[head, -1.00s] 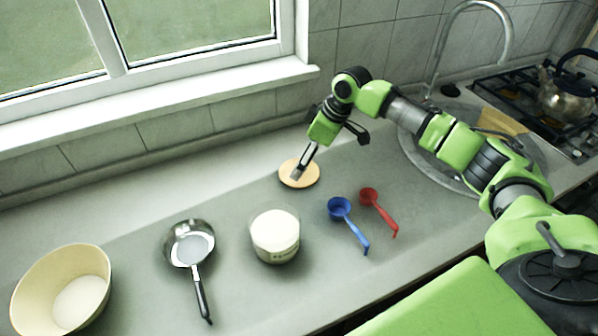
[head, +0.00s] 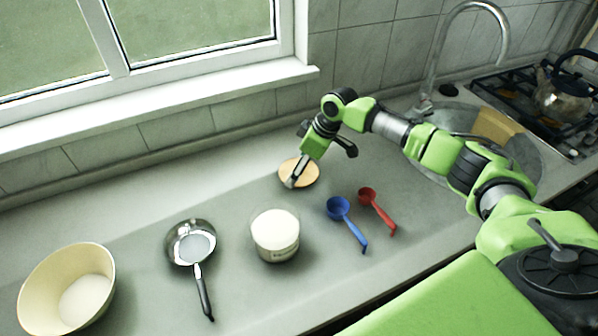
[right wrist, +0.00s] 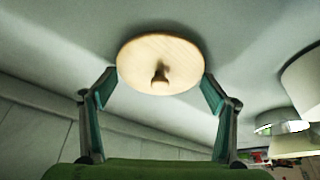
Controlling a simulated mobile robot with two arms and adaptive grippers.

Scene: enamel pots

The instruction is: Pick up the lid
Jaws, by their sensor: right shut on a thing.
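The lid (head: 308,174) is a round, pale wooden disc at the back of the grey counter, behind the white-filled pot (head: 275,235). In the right wrist view the lid (right wrist: 145,60) shows its small central knob. My right gripper (head: 291,184) reaches down to the lid from behind. I cannot tell whether the lid is clear of the counter. My left gripper is not in view.
A blue scoop (head: 339,208) and a red scoop (head: 367,196) lie right of the pot. A small pan (head: 190,243) and a cream bowl (head: 45,285) stand to the left. The sink (head: 520,160) and stove with a kettle (head: 562,95) are at right. The back-left counter is clear.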

